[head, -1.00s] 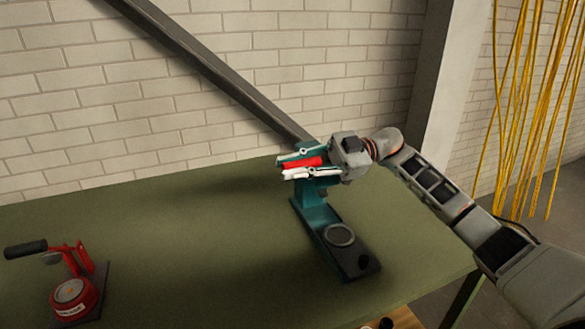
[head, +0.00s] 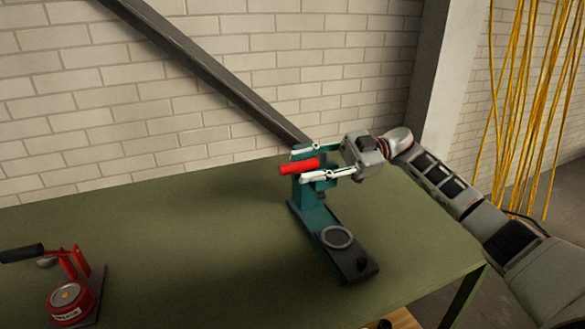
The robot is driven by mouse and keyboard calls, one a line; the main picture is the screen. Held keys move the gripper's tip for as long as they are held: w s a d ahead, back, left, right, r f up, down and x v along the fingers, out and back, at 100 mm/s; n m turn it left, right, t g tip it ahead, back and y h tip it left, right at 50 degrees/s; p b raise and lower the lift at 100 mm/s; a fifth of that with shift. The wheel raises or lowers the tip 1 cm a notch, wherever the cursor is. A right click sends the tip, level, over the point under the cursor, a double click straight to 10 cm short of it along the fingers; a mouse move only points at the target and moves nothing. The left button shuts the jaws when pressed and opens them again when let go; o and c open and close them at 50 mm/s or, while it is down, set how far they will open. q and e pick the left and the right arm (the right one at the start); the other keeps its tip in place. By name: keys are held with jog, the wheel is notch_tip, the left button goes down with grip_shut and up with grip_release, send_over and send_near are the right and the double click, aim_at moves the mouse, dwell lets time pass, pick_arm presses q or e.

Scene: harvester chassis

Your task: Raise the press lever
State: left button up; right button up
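The teal press (head: 315,215) stands on the green table at the right, with a round plate (head: 337,237) on its dark base. Its red lever handle (head: 300,167) points left near the top of the press. My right gripper (head: 308,164) is at the press top, its two white fingers spread, one above and one below the red handle. I see a gap between the handle and the fingers, so it does not look gripped. The lever's pivot is partly hidden by the gripper. My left gripper is not in view.
A red hand press (head: 70,299) with a black handle (head: 22,253) stands at the table's left front. The green table (head: 190,240) is clear between the two. A grey diagonal beam (head: 215,75) and brick wall stand behind. Yellow cables (head: 515,110) hang at the right.

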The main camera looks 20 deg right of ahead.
jog(key=d, duration=0.7)
jog(key=shift+d, duration=0.4)
